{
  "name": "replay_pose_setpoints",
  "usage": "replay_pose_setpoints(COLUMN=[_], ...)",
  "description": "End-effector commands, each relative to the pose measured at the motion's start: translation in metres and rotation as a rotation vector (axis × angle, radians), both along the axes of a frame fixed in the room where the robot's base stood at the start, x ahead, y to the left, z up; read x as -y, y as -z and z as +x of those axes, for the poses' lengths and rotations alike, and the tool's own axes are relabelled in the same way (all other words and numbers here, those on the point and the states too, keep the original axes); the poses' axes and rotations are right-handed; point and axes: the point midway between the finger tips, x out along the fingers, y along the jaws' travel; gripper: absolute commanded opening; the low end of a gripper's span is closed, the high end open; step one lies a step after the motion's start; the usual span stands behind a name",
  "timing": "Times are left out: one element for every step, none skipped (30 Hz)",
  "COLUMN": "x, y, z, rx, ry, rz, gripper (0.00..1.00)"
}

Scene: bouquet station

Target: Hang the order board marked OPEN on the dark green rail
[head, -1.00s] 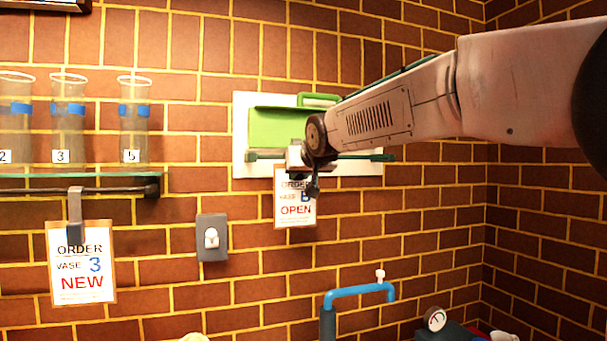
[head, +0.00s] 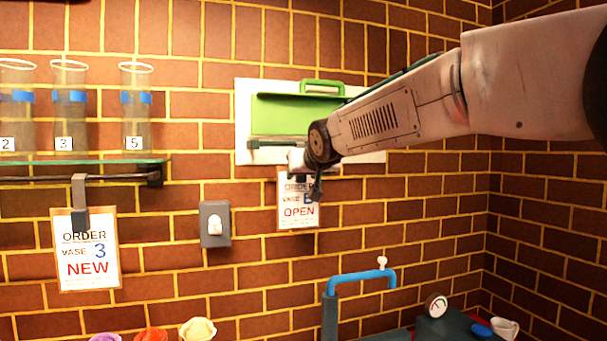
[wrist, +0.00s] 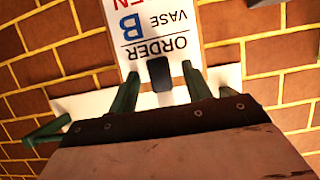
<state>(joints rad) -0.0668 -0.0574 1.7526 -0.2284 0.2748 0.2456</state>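The order board marked OPEN (head: 299,213), VASE B, hangs upright just below the dark green rail (head: 270,144) on the white wall panel. My gripper (head: 314,188) is in front of the board's top edge and hides the board's hook and part of the rail. In the wrist view the board (wrist: 188,42) appears upside down. Its dark grip tab (wrist: 160,74) is between my two fingers (wrist: 160,80), with a gap on each side, so the gripper looks open. The rail's end (wrist: 45,131) shows at left there. I cannot see whether the hook sits on the rail.
A second board marked NEW (head: 87,265) hangs from a dark rail under the glass shelf (head: 80,162) with several vases at left. A grey switch box (head: 215,224) is on the wall left of the OPEN board. A blue tap (head: 360,277) stands below.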

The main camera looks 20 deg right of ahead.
Motion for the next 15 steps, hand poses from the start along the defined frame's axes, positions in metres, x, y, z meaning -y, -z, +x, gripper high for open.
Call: replay_pose_setpoints(x=[0.0,0.0,0.0,0.0,0.0,0.0,0.0,0.0,0.0,0.0,0.0,0.0,0.0,0.0,0.0], y=[0.0,0.0,0.0,0.0,0.0,0.001,0.0,0.0,-0.002,-0.003,-0.005,-0.007,-0.009,-0.011,-0.014], z=[0.0,0.0,0.0,0.0,0.0,0.0,-0.001,-0.002,-0.004,-0.007,-0.01,-0.016,-0.02,-0.026,-0.032], rx=[0.0,0.0,0.0,0.0,0.0,-0.001,-0.001,-0.001,0.0,0.001,0.001,0.002,0.001,0.001,0.002], ry=[0.0,0.0,0.0,0.0,0.0,0.0,0.0,0.0,0.0,0.0,0.0,0.0,0.0,0.0,0.0], rz=[0.0,0.0,0.0,0.0,0.0,0.0,0.0,0.0,0.0,0.0,0.0,0.0,0.0,0.0,0.0], gripper=[0.48,0.48,0.48,0.48,0.48,0.48,0.48,0.48,0.48,0.48,0.48,0.48,0.48,0.48,0.48])
